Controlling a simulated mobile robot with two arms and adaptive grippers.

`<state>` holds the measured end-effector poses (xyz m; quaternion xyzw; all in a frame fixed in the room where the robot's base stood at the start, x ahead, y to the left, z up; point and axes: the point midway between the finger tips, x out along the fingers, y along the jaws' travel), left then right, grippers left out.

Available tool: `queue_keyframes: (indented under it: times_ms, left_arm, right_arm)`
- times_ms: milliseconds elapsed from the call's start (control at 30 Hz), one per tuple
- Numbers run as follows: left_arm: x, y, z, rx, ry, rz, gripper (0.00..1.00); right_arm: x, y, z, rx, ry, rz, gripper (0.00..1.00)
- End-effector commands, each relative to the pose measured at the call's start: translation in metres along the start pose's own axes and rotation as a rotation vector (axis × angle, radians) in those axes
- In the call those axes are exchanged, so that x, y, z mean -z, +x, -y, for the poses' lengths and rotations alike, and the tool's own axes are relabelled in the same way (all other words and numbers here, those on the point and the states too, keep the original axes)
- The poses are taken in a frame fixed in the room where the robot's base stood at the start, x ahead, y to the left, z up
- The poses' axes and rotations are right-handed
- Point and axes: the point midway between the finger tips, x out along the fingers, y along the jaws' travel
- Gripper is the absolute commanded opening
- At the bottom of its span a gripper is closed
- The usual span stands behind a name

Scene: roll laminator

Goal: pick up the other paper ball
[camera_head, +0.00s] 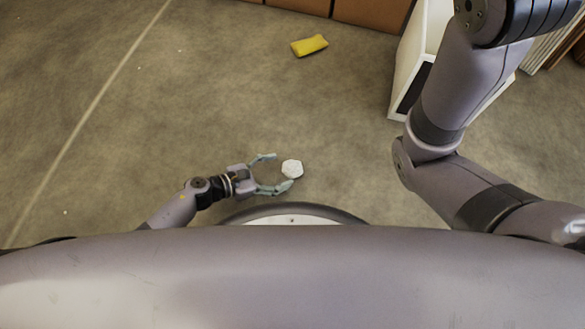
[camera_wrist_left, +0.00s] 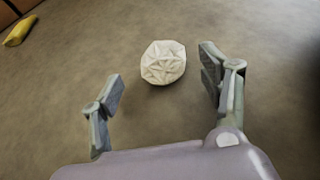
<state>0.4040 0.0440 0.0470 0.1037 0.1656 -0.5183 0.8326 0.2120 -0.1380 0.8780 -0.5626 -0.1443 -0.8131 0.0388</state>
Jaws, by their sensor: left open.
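A white, faceted paper ball (camera_head: 292,169) lies on the grey floor in front of my base in the head view. My left gripper (camera_head: 277,172) is open and low near the floor, its fingers pointing right towards the ball. The ball sits at the opening, just beyond or between the fingertips. In the left wrist view the ball (camera_wrist_left: 163,62) shows ahead of the two spread fingers (camera_wrist_left: 160,82), with nothing between them and no clear contact. My right arm rises at the right of the head view, and its gripper is out of frame.
A yellow object (camera_head: 309,45) lies on the floor farther back; it also shows in the left wrist view (camera_wrist_left: 19,31). A white open bin or cabinet (camera_head: 408,62) stands at the right behind my right arm. Brown boxes (camera_head: 368,13) line the back. The floor at left is mostly clear.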

Motion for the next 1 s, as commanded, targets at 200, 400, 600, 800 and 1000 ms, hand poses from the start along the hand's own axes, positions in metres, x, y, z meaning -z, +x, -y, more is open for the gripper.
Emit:
queue_keyframes:
  times_ms: [200,400,600,800,1000]
  left_arm:
    - [0.001,0.035,0.004,0.001,0.000,0.003,0.70]
    - [-0.001,0.038,0.004,0.000,0.000,0.000,0.70]
    - [-0.001,0.038,0.004,0.000,-0.001,0.001,0.60]
    - [-0.001,0.038,0.004,0.000,-0.001,0.001,0.47]
    - [-0.001,0.037,0.004,0.000,-0.001,0.001,0.34]
  right_arm:
    - [0.007,-0.018,0.004,0.000,0.000,0.000,0.73]
    - [0.006,-0.018,0.004,0.000,0.000,0.000,0.73]
    - [0.006,-0.018,0.004,0.000,0.000,0.000,0.73]
    - [0.006,-0.018,0.004,0.000,0.000,0.000,0.73]
    - [0.006,-0.018,0.004,0.000,0.000,0.000,0.73]
